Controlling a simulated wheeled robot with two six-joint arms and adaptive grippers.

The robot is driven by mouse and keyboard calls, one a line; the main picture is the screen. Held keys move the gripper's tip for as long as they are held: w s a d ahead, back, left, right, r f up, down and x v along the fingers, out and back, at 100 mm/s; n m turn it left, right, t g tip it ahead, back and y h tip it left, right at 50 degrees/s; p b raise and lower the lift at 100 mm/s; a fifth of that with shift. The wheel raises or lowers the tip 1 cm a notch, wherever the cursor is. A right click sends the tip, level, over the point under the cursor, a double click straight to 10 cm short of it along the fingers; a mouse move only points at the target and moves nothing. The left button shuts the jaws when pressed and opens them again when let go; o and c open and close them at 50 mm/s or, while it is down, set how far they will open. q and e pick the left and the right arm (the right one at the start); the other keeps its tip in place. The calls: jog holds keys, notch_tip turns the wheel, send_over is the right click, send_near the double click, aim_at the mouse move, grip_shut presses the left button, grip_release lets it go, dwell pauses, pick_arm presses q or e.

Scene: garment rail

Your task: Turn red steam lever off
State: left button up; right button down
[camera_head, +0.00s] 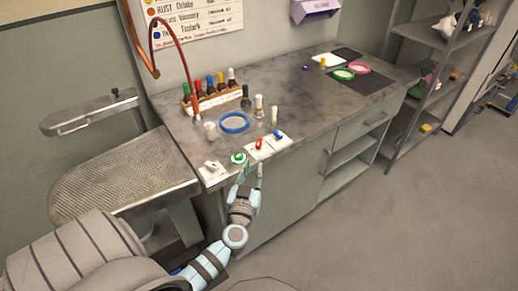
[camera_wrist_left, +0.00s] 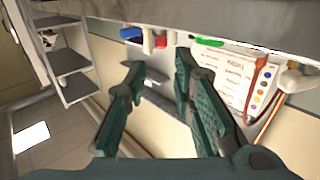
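The red steam lever (camera_head: 259,144) sits on a white plate at the front edge of the grey worktop. A blue lever (camera_head: 278,134) is to its right and a round green control (camera_head: 239,158) to its left. My left gripper (camera_head: 252,167) is open and empty, just in front of the counter edge below the red and green controls. In the left wrist view, the red lever (camera_wrist_left: 160,41) shows beyond and between the spread fingers (camera_wrist_left: 158,68), apart from them. Which way the lever is set is hard to tell. My right gripper is not in view.
A white control (camera_head: 211,166) sits left of the green one. Behind are a blue ring dish (camera_head: 234,122), small bottles (camera_head: 259,106) and a rack of coloured bottles (camera_head: 211,98). A perforated metal table (camera_head: 125,178) stands left.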

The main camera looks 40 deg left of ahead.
aim_at(258, 147)
pick_arm(q)
jog(key=b+x, duration=0.3)
jog(key=x, duration=0.8)
jog(key=shift+a, duration=0.1)
jog(key=shift+s+r, duration=0.1)
jog(key=shift+s, duration=0.05)
grip_shut()
